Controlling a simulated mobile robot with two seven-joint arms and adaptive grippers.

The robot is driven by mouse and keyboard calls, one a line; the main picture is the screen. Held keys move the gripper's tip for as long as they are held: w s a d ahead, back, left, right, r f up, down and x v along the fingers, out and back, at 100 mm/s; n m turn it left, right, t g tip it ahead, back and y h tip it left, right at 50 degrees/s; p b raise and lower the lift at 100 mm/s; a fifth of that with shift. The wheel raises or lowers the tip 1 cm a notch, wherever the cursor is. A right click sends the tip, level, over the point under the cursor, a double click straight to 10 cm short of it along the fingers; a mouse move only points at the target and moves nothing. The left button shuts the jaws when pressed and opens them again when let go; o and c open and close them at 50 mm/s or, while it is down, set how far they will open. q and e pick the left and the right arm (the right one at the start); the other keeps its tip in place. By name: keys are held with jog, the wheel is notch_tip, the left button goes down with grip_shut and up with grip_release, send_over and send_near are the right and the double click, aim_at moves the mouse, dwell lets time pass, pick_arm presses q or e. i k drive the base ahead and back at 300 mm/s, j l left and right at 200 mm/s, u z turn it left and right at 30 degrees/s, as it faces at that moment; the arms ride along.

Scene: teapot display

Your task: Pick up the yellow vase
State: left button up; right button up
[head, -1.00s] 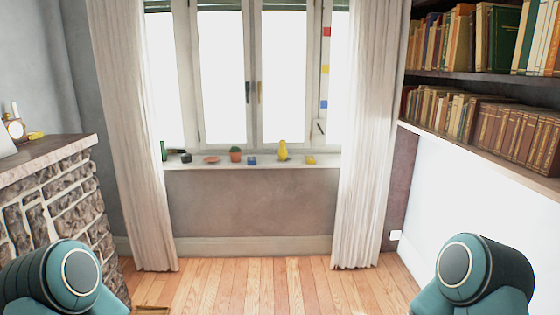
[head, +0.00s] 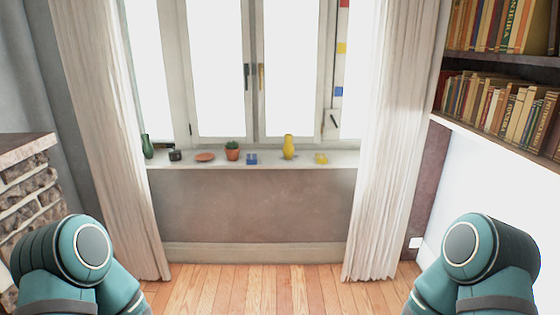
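The yellow vase (head: 289,148) stands upright on the white window sill (head: 270,160), right of the middle. To its left is a small blue item (head: 252,159), and to its right a small low yellow item (head: 321,158). Only the teal upper parts of my two arms show, at the lower left and lower right. Neither of my grippers is in view, and nothing touches the vase.
A potted plant (head: 232,150), a reddish dish (head: 205,157), a dark cup (head: 175,155) and a green vase (head: 148,147) also stand on the sill. Curtains (head: 395,150) hang at both sides. Bookshelves are at right, a stone ledge (head: 25,145) at left. The wooden floor ahead is clear.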

aim_at(288, 149)
jog(key=i, duration=1.5)
